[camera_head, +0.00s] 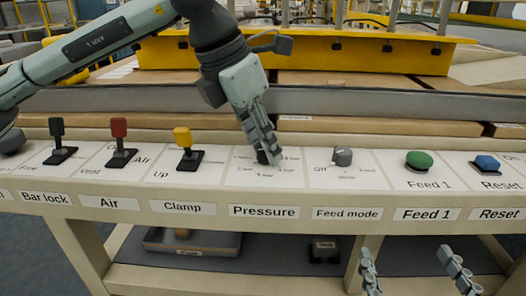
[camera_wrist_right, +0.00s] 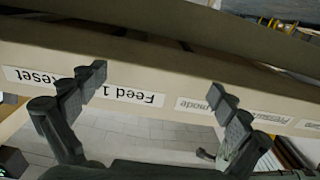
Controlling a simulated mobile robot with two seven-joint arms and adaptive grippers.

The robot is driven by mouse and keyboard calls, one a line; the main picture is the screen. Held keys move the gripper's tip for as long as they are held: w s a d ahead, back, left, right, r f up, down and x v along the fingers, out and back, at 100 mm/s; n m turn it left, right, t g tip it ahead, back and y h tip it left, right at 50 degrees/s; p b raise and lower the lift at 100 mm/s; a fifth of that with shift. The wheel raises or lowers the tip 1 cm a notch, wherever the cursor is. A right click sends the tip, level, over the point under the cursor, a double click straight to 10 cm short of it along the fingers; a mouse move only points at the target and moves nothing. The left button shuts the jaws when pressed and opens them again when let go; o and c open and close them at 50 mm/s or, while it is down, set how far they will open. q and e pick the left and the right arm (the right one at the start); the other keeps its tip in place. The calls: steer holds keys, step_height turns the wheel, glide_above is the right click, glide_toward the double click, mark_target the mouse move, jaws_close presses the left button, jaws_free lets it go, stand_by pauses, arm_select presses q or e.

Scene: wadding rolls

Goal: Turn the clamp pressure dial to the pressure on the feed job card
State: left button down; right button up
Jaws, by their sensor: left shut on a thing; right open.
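The pressure dial (camera_head: 262,157) is a small dark knob on the white panel above the "Pressure" label (camera_head: 264,211). My left gripper (camera_head: 264,150) reaches down over it and is shut on it, hiding most of the knob and part of the scale printed around it. The dial's pointer cannot be read. My right gripper (camera_head: 415,272) is open and empty, low in front of the panel's edge; it also shows in the right wrist view (camera_wrist_right: 158,95), below the "Feed 1" label. No feed job card can be made out in either view.
Left of the dial stand a black lever (camera_head: 57,135), a red lever (camera_head: 119,135) and a yellow lever (camera_head: 184,143). Right of it are the grey feed mode knob (camera_head: 342,157), a green button (camera_head: 419,160) and a blue button (camera_head: 487,163). A grey tray (camera_head: 190,245) sits below.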

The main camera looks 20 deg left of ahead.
arm_select(q)
steer(key=shift+n+y+b, duration=0.3)
steer(key=shift+n+b, duration=0.4)
steer(key=shift+n, duration=0.2)
steer(key=shift+n+t, duration=0.3)
steer(key=shift+n, duration=0.1)
arm_select(e)
step_height(320, 180, up, 9)
steer(key=s+a+t+y, duration=0.1)
steer(key=s+t+y, duration=0.1)
steer(key=t, duration=0.2)
steer(key=shift+s+a+f+t+y, duration=0.2)
steer(key=shift+a+t+y, duration=0.1)
steer(key=shift+a+y, duration=0.1)
arm_select(q)
steer(key=c, duration=1.2)
jaws_free()
steer(key=shift+s+r, duration=0.1)
steer(key=shift+r, duration=0.1)
steer(key=v, duration=1.1)
steer(key=shift+s+d+r, duration=0.1)
steer(key=shift+d+r, duration=0.1)
steer(key=shift+r, duration=0.15)
steer(key=shift+f, duration=0.1)
